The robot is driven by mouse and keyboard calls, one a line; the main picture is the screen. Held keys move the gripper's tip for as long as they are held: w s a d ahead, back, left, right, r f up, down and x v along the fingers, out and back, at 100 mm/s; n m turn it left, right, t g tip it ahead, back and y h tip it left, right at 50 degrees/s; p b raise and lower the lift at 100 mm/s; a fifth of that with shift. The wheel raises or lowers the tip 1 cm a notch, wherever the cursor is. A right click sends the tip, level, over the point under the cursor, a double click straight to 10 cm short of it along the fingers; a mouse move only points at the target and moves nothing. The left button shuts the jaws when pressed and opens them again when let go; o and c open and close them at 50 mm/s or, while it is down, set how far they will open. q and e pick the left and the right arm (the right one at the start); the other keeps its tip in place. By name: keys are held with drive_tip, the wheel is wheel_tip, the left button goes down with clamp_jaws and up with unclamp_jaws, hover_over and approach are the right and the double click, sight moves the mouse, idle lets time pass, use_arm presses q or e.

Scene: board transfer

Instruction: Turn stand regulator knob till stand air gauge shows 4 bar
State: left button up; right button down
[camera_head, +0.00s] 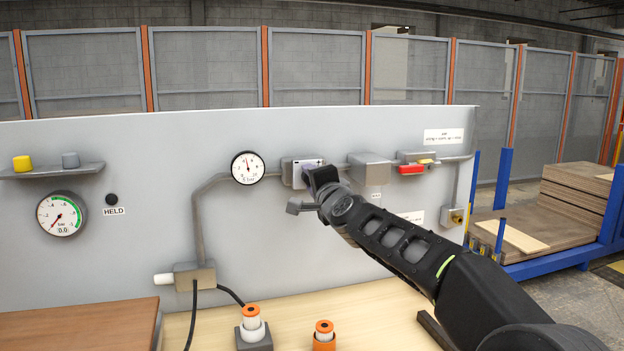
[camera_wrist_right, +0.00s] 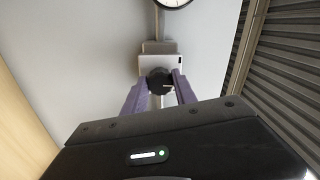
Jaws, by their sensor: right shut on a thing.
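The stand air gauge (camera_head: 248,167) is a round white dial with a black rim on the grey panel. Its needle points almost straight up, slightly left; the numbers are too small to read surely. Part of the gauge shows at the top of the right wrist view (camera_wrist_right: 172,2). The stand regulator (camera_head: 291,174) is a grey block right of the gauge. Its dark round knob (camera_wrist_right: 159,81) shows in the right wrist view, between the purple fingers of my right gripper (camera_wrist_right: 160,88), which is shut on it. The arm hides the knob in the head view. My left gripper is out of view.
A second gauge (camera_head: 61,215) reads 0.0 beside a dark lamp marked HELD. A red-handled valve (camera_head: 411,169) sits right of the regulator. Stacked boards (camera_head: 575,195) lie at the right.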

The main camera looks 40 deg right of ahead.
drive_tip(key=shift+f+n, duration=0.1)
drive_tip(key=shift+n, duration=0.2)
drive_tip(key=c, duration=1)
unclamp_jaws()
drive_tip(key=shift+s, duration=0.15)
drive_tip(key=v, duration=0.7)
drive_tip(key=shift+s+a, duration=0.15)
drive_tip(key=shift+s, duration=0.1)
